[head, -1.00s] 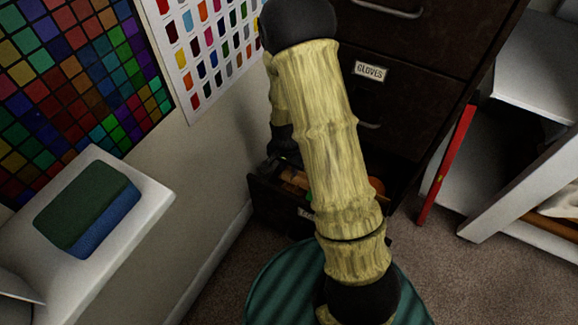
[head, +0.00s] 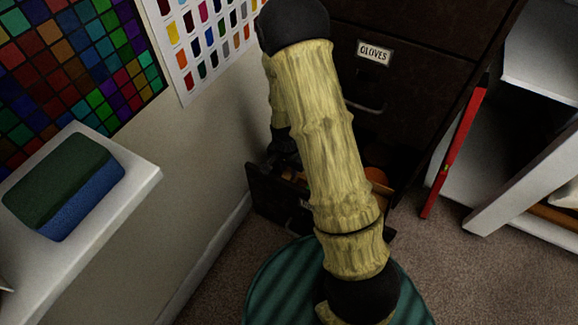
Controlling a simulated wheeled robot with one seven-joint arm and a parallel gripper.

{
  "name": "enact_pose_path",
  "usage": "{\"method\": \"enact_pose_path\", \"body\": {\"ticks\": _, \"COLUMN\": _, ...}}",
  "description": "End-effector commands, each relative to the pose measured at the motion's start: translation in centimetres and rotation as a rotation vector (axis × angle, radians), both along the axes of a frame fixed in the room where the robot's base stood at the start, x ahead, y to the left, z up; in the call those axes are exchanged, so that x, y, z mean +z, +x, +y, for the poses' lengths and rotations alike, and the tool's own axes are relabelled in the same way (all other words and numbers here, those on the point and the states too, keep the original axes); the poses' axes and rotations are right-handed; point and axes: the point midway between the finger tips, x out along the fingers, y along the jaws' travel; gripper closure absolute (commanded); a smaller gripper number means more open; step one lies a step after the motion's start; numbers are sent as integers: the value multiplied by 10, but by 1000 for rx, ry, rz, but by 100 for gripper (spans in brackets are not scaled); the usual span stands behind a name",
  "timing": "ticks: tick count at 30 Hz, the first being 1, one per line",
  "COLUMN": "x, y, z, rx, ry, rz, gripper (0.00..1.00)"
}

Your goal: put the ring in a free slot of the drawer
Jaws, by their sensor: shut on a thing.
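The open drawer (head: 268,203) is the low one of a dark cabinet. Much of its inside is hidden by my arm. Something orange (head: 377,179) shows in it to the right of my arm. My gripper (head: 284,163) is a dark shape at the drawer's left end, over or just inside it; I cannot tell which. It is partly hidden by my arm. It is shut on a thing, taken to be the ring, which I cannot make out. The slots cannot be told apart.
Above is a shut drawer labelled GLOVES (head: 374,52). A wall with colour charts (head: 70,70) is on the left, with a white shelf (head: 120,195) bearing a green and blue block (head: 65,190). A red bar (head: 455,150) and white shelving (head: 535,170) stand right.

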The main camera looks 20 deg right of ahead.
Motion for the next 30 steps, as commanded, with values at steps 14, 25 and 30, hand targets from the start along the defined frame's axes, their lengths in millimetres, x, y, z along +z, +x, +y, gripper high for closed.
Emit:
{"method": "enact_pose_path", "body": {"ticks": 14, "x": -7, "y": -2, "z": 0, "rx": 0, "ry": -1, "rz": 6, "gripper": 50}}
{"method": "enact_pose_path", "body": {"ticks": 25, "x": -8, "y": -2, "z": -1, "rx": 1, "ry": -1, "rz": 6, "gripper": 28}}
{"method": "enact_pose_path", "body": {"ticks": 30, "x": -8, "y": -3, "z": -1, "rx": 0, "ry": -2, "rz": 6, "gripper": 28}}
